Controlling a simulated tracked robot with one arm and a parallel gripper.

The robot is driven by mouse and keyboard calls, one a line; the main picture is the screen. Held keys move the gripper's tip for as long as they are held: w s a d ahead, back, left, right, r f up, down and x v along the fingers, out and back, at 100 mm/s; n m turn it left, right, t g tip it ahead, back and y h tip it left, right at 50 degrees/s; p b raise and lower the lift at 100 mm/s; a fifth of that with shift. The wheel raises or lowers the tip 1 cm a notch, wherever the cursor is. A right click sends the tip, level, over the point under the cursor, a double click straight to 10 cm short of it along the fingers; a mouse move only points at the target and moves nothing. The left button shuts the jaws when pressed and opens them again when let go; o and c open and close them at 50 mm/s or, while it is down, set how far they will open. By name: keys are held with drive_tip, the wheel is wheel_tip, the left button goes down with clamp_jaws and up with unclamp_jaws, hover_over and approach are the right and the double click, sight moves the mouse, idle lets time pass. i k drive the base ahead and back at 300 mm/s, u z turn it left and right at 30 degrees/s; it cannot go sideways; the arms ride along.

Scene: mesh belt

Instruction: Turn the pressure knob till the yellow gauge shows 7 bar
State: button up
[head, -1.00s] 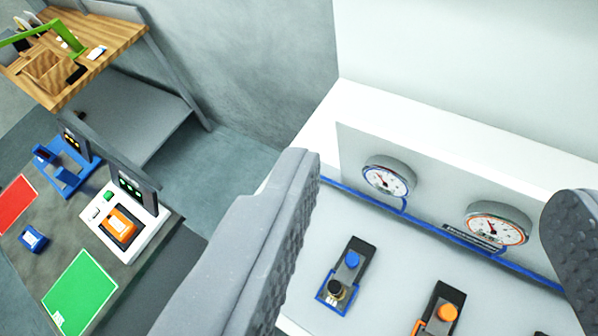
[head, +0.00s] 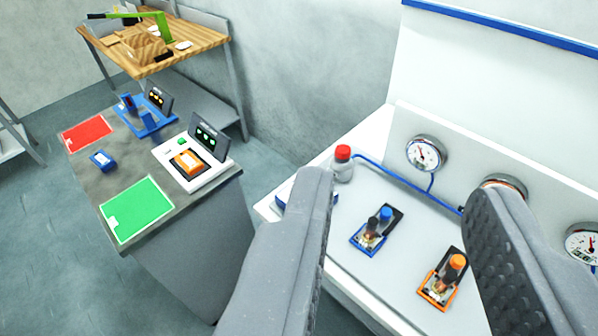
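My gripper (head: 402,190) is open and empty, its two grey fingers wide apart above the white bench (head: 352,268). Three round dial gauges stand along the bench's back panel. The left gauge (head: 424,153) shows whole, the middle gauge (head: 507,182) is mostly hidden behind my right finger, and the right gauge (head: 583,243) is cut by the picture edge. I cannot tell a yellow gauge among them or read any value. A blue-knobbed unit (head: 384,214) and an orange-knobbed unit (head: 457,262) sit on the bench between my fingers, apart from them. I cannot tell which knob is the pressure knob.
A red-capped bottle (head: 342,165) stands at the bench's back left. At left is a grey table (head: 88,175) with a red mat (head: 87,134), a green mat (head: 138,208) and blue and white devices. A wooden table (head: 205,42) stands behind. Open floor lies at lower left.

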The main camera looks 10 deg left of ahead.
sight(342, 151)
drive_tip(key=u, duration=0.05)
drive_tip(key=k, duration=0.5)
drive_tip(key=u, duration=0.9)
drive_tip(key=i, duration=1.35)
drive_tip(key=z, duration=0.8)
drive_tip(key=i, duration=0.9)
drive_tip(key=z, duration=0.65)
